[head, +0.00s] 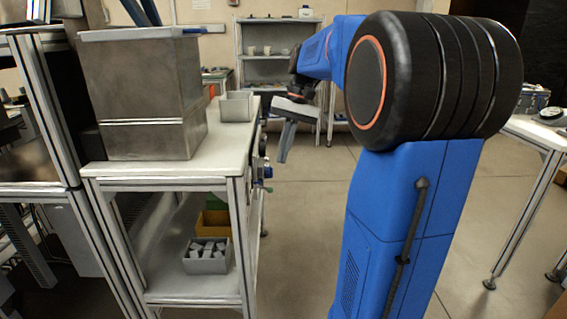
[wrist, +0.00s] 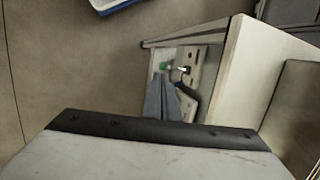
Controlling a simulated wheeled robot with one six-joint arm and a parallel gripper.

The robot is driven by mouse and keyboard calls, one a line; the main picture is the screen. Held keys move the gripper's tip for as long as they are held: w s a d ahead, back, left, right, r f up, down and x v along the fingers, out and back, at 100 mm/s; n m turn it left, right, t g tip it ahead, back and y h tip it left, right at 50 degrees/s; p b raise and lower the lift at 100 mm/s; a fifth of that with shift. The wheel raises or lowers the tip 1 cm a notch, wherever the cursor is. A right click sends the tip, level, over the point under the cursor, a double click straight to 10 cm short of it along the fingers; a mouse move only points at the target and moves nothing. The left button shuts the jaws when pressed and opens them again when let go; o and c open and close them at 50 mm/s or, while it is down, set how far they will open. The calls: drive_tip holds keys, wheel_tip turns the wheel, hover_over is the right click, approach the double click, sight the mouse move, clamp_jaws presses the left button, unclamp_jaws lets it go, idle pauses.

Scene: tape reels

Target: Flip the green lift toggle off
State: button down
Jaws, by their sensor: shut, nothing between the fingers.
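A small green part (wrist: 164,66), which looks like the green toggle, sits on a light panel (wrist: 193,57) on the side of the white workbench in the wrist view. A pale lever (wrist: 182,69) sticks out just right of it; I cannot tell whether they are one piece. My gripper (wrist: 160,82) is shut and empty, its grey fingertips just below the green part in the picture; contact cannot be told. In the head view my gripper (head: 282,156) hangs to the right of the workbench side, pointing down.
A blue part (wrist: 179,83) sits beside my fingers on the panel. The workbench (head: 217,152) carries a large metal bin (head: 145,105) and a small open tray (head: 236,107). Grey and yellow bins are on its lower shelf. Floor right of the bench is clear.

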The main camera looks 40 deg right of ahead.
drive_tip(key=s+d+r, duration=0.1)
drive_tip(key=d+r, duration=0.4)
drive_tip(key=r, duration=0.2)
drive_tip(key=shift+r, duration=0.4)
drive_tip(key=shift+s+a, duration=0.1)
drive_tip(key=s+a+f+n+t+h, duration=0.1)
drive_tip(key=s+a+f, duration=0.3)
drive_tip(key=a, duration=0.3)
drive_tip(key=s+a+f+n+t+h, duration=0.1)
drive_tip(key=s+a+f+n+h, duration=0.1)
drive_tip(key=s+a+f, duration=0.3)
drive_tip(key=s+a+f+n+t, duration=0.3)
drive_tip(key=s+a+f, duration=0.5)
drive_tip(key=s+f, duration=0.3)
drive_tip(key=shift+f+h, duration=0.4)
drive_tip(key=shift+f, duration=0.85)
drive_tip(key=shift+s+a, duration=0.1)
